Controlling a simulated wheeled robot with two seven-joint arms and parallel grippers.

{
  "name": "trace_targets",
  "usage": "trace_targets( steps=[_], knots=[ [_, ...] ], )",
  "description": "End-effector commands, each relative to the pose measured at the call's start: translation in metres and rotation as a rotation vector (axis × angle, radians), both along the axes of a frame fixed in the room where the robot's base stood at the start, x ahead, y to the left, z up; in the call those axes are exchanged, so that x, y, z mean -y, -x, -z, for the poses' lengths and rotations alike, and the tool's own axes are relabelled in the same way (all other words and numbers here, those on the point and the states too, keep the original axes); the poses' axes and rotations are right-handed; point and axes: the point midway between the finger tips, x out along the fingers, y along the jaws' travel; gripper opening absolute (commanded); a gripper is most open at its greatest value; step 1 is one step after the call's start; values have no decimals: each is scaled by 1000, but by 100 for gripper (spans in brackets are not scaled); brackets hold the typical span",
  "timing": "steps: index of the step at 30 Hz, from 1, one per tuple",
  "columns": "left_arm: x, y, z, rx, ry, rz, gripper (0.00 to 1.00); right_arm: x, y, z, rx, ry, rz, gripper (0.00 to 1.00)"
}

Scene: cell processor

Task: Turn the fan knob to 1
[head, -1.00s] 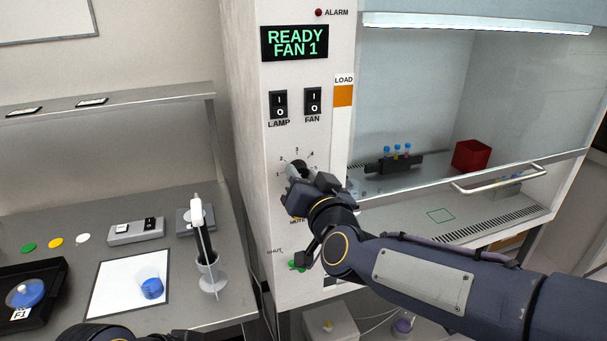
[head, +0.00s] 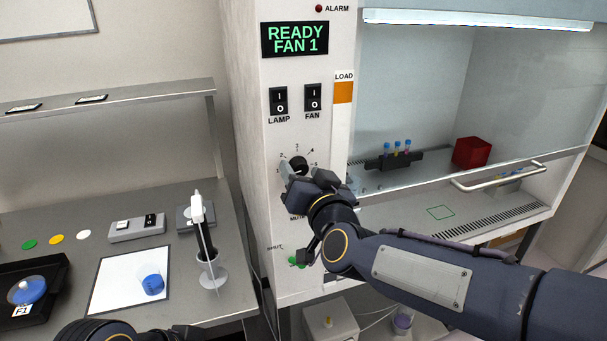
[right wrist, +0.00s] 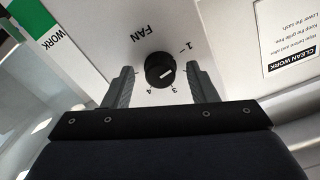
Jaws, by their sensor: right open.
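The black fan knob (head: 299,162) is on the white front panel (head: 240,120) of the cabinet, with numbers around it. In the right wrist view the knob (right wrist: 160,70) has a short white mark tilted towards the upper right, on the side of the "1"; the "2" is hidden there. My right gripper (head: 297,178) is at the knob; in the wrist view its fingers (right wrist: 162,88) stand open on both sides with gaps. The display (head: 294,39) reads "READY FAN 1". Part of my left arm (head: 105,331) shows at the bottom edge; its jaws are not clear.
LAMP (head: 278,101) and FAN (head: 313,98) switches sit above the knob. A green button (head: 294,262) is below. Right of the panel is the cabinet opening with a tube rack (head: 394,161) and red box (head: 471,152). A bench with a pipette stand (head: 213,275) is at left.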

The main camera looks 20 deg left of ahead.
Motion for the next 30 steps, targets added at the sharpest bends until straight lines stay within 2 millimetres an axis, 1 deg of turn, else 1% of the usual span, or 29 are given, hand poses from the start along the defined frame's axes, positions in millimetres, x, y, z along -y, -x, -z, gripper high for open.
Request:
trace_targets(
  steps=[2, 5, 12, 15, 18, 28, 30],
  knots=[
    [0, 0, 1, 0, 0, 0, 36, 1, 2, 0, 1, -1, -1, 52],
    [0, 0, 5, 0, 0, 0, 36, 7, 11, 0, 3, -1, -1, 52],
    [0, 0, 14, 0, 0, 0, 36, 30, 45, 1, 2, -1, -2, 52],
    [0, 0, 15, 0, 0, 0, 36, 37, 56, 0, 1, -1, -1, 52],
    [0, 0, 16, 0, 0, 0, 36, 42, 62, 0, 0, -1, -1, 52],
    [0, 0, 16, 0, 0, 0, 36, 44, 65, 0, -1, 1, 0, 52],
    [0, 0, 16, 0, 0, 0, 36, 48, 64, 1, -6, 1, 0, 52]
  ],
)
